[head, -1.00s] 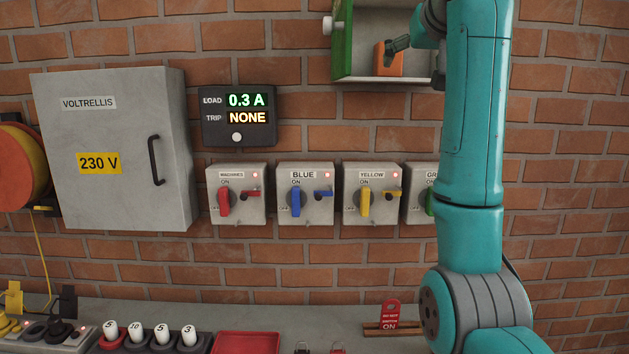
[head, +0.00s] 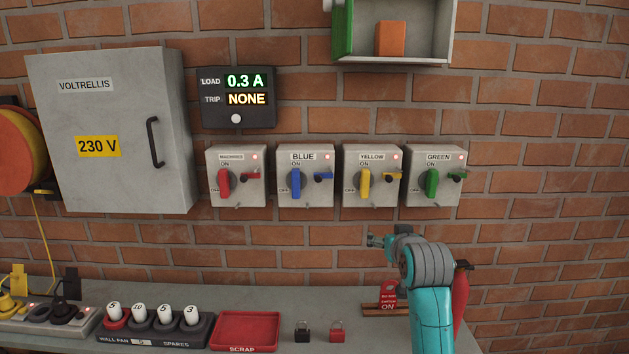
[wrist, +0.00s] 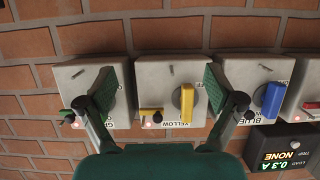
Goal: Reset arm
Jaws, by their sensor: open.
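My gripper (head: 376,241) is low in front of the brick wall in the head view, above the bench and below the yellow switch. In the wrist view its two dark green fingers (wrist: 165,95) are spread wide with nothing between them. The yellow switch box (wrist: 165,70) shows beyond and between the fingers, apart from them. The wrist picture is upside down. My teal arm rises from the lower right of the head view.
Machines (head: 237,191), blue (head: 306,192), yellow (head: 372,193) and green (head: 433,192) switches line the wall. An open wall cabinet (head: 432,48) holds an orange block (head: 390,38). Two padlocks, black (head: 302,332) and red (head: 337,332), and a red scrap tray (head: 272,317) are on the bench (head: 240,288).

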